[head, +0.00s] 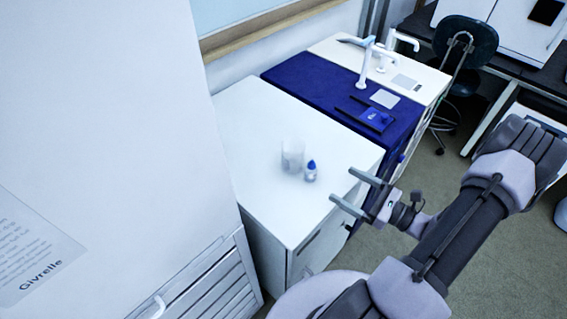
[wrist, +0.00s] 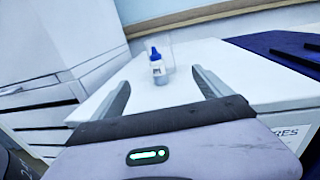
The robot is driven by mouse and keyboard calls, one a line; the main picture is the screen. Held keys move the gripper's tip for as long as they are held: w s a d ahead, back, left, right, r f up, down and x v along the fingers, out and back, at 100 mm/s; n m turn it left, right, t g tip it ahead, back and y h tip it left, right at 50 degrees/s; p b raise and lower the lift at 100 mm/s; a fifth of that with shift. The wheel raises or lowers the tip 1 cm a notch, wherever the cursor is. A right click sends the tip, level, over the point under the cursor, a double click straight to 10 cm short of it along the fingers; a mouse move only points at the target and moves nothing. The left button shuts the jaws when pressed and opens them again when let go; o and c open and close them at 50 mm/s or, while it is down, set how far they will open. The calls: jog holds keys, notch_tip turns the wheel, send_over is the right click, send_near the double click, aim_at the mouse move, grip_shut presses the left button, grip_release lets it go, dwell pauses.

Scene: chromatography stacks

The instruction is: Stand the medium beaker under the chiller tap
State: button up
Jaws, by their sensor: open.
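A clear glass beaker (head: 292,155) stands upright on the white cabinet top (head: 262,206). It shows faintly in the wrist view (wrist: 167,56), behind a small white bottle with a blue cap (wrist: 157,68). Two white taps, a nearer one (head: 366,62) and a farther one (head: 391,50), stand on the units beyond; I cannot tell which is the chiller tap. My gripper (head: 358,194) is open and empty, off the front edge of the white cabinet. In the wrist view its two fingers (wrist: 163,88) point towards the bottle and the beaker, apart from both.
The small bottle (head: 311,171) stands close beside the beaker, on its right. A dark blue surface (head: 320,86) adjoins the white top, with a blue tray (head: 372,117) and a pale square plate (head: 385,98). A tall white cabinet (head: 110,130) blocks the left.

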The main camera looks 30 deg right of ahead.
aim_at(303, 161)
jog(key=b+x, duration=0.2)
jog(key=x, duration=0.9)
jog(key=shift+w+d+f+b, duration=0.1)
jog(key=shift+w+f+b, duration=0.05)
jog(key=shift+w+b, duration=0.15)
jog(key=b+x, duration=0.2)
jog(key=x, duration=0.3)
jog(key=shift+w+a, duration=0.3)
jog(key=c, duration=1.7)
